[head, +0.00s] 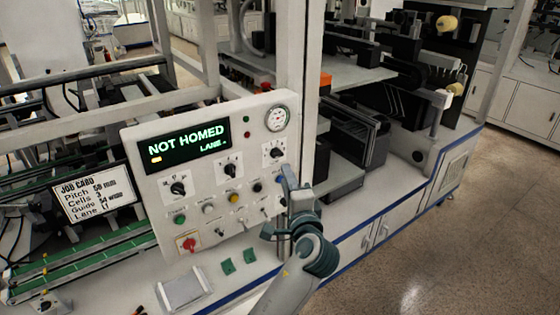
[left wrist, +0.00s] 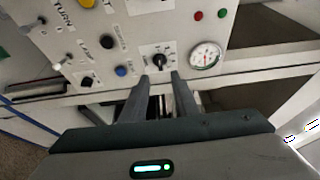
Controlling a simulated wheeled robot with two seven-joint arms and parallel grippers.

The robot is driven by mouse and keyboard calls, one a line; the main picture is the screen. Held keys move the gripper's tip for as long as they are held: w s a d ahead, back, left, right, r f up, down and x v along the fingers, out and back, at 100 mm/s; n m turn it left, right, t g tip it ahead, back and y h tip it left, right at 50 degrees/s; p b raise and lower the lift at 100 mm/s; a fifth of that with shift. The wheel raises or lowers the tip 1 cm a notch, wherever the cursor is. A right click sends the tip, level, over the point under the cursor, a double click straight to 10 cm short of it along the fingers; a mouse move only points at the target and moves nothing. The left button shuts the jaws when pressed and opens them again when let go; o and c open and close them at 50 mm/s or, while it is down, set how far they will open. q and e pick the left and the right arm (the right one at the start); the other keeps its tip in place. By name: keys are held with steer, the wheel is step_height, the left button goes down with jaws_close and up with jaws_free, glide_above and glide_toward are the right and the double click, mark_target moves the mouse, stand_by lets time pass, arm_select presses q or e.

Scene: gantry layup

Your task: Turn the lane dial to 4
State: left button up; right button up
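The white control panel (head: 215,215) carries three black dials: a left dial (head: 178,188), a middle dial (head: 231,170) and a right dial (head: 277,153) under the gauge. Their labels are too small to read, so I cannot tell which is the lane dial. The display (head: 187,142) reads "NOT HOMED" with "LANE -" below. My left gripper (head: 285,180) is just below the right dial. In the left wrist view, its fingers (left wrist: 160,78) are apart and empty, with that dial's knob (left wrist: 158,61) just beyond the tips. My right gripper is out of view.
Around the dials sit the pressure gauge (head: 277,118), a red stop button (head: 188,243), several push buttons and small toggles. A job card (head: 93,197) stands left of the panel. Green blocks (head: 228,266) lie on the ledge below. Open floor is at the right.

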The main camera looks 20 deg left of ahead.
mark_target(277, 154)
arm_select(q)
steer(key=x, duration=0.9)
steer(key=shift+w, duration=0.1)
steer(key=shift+c, duration=0.3)
jaws_close()
